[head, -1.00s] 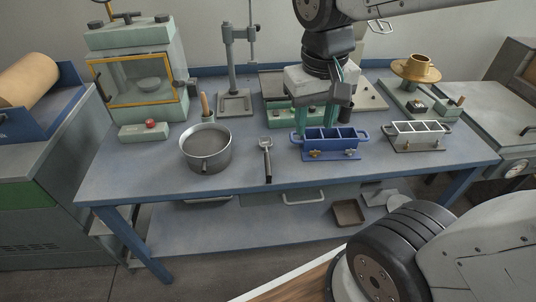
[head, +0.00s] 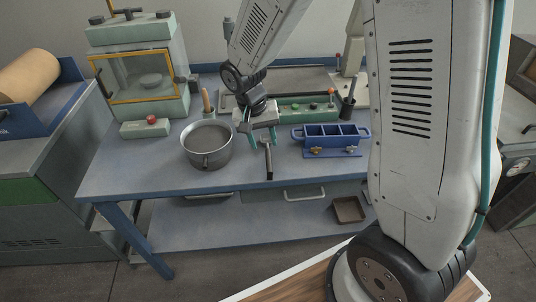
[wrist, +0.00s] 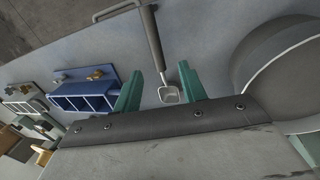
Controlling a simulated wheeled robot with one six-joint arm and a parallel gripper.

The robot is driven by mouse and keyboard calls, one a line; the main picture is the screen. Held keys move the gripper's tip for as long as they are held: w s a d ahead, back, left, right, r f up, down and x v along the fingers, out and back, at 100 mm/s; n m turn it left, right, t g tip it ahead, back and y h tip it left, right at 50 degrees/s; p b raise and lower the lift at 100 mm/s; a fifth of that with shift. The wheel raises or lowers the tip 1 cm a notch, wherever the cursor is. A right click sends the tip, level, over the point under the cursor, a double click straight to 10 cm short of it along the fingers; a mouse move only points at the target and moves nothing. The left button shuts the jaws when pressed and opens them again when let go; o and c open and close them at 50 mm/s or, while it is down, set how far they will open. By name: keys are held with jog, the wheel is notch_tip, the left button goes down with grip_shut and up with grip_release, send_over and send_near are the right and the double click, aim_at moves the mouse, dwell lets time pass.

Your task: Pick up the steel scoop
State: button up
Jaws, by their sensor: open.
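The steel scoop (wrist: 169,93) lies on the bench, with a dark handle (head: 268,160) and a small square metal head. In the head view its handle points toward the front edge and its head is hidden behind my gripper. My gripper (head: 262,140) is open, above the scoop's head end. In the wrist view the green fingertips of my gripper (wrist: 161,88) stand on either side of the scoop's head, with gaps on both sides. Nothing is held. I cannot tell the exact height of the fingertips above the bench.
A steel pot (head: 208,146) stands close to the left of the scoop. A blue three-part mould (head: 330,137) stands to the right. A green box with a red knob (head: 145,128) is at the far left. Bare bench (head: 135,175) lies at the front left.

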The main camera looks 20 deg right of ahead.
aim_at(268, 152)
jog(key=f, duration=0.2)
jog(key=d+f, duration=0.1)
jog(key=f, duration=0.2)
jog(key=shift+s+d, duration=0.1)
grip_shut()
